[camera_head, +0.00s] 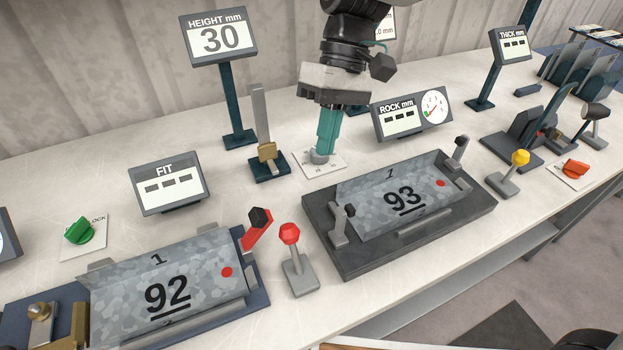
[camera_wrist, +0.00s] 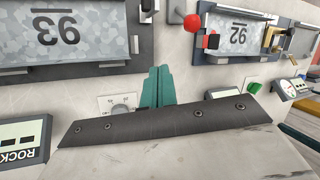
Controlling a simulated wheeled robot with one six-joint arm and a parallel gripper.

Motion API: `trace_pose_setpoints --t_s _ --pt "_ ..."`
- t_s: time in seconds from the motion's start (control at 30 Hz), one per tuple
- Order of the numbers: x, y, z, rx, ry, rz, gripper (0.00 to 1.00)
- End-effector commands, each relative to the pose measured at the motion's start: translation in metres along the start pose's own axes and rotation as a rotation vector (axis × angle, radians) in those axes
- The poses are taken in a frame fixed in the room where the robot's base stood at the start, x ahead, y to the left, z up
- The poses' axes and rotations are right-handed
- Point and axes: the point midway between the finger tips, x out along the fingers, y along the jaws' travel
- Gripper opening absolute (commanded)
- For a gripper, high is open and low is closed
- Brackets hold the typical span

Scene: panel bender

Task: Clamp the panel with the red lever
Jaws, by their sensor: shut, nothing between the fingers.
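A grey speckled panel marked 92 (camera_head: 185,290) lies in a blue fixture at the lower left. It also shows in the wrist view (camera_wrist: 240,37). A red lever with a black knob (camera_head: 254,232) stands tilted up at that fixture's right end. A separate stick with a red ball (camera_head: 290,236) stands just right of it, also in the wrist view (camera_wrist: 193,22). My gripper (camera_head: 323,154) has its teal fingers closed and empty, pointing down at a grey knob on a white dial plate (camera_head: 333,171), well behind the red lever. Whether the fingers touch the knob cannot be told.
Panel 93 (camera_head: 398,196) lies in a dark fixture (camera_head: 345,265) right of the red-ball stick. The FIT display (camera_head: 168,184) and green knob (camera_head: 80,231) stand behind panel 92. Bare tabletop lies between.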

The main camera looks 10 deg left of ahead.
Motion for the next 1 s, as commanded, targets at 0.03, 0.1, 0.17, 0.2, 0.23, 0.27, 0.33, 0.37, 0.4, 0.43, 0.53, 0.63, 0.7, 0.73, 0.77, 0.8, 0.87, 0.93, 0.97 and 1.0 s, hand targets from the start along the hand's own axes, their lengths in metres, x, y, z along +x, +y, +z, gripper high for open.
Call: trace_pose_setpoints --t_s 0.03,0.1,0.17,0.2,0.23,0.27,0.33,0.37,0.4,0.43,0.53,0.63,0.7,0.73,0.77,0.8,0.87,0.93,0.97,1.0 --pt "0.006 -0.001 0.0 -0.001 -0.003 0.0 0.0" --pt "0.016 -0.001 0.0 -0.002 -0.005 0.0 0.0" --pt "0.028 -0.002 0.0 -0.003 -0.007 0.0 0.0" --pt "0.037 -0.002 0.0 -0.004 -0.007 0.0 0.0" --pt "0.043 -0.002 0.0 -0.004 -0.007 -0.001 0.0" --pt "0.05 -0.002 0.0 -0.004 -0.006 0.0 0.0" --pt "0.065 -0.003 0.0 -0.005 -0.007 -0.001 0.0" --pt "0.072 -0.003 0.0 -0.005 -0.007 0.0 0.0" --pt "0.081 -0.003 0.0 -0.005 -0.008 0.0 0.0" --pt "0.087 -0.003 0.0 -0.005 -0.007 0.0 0.0" --pt "0.099 -0.01 0.002 -0.008 -0.002 0.001 0.0" --pt "0.103 -0.024 0.007 -0.008 -0.003 0.001 0.0" --pt "0.105 -0.03 0.009 -0.008 -0.003 0.002 0.0" --pt "0.106 -0.032 0.009 -0.007 -0.002 0.002 0.0" --pt "0.107 -0.034 0.01 -0.006 -0.002 0.002 0.0" --pt "0.107 -0.036 0.011 -0.006 -0.002 0.001 0.0" --pt "0.108 -0.037 0.011 -0.005 -0.002 0.001 0.0" --pt "0.108 -0.038 0.011 -0.004 -0.002 0.001 0.0" --pt "0.108 -0.038 0.011 -0.004 -0.002 0.001 0.0" --pt "0.108 -0.038 0.012 -0.004 -0.002 0.001 0.0"
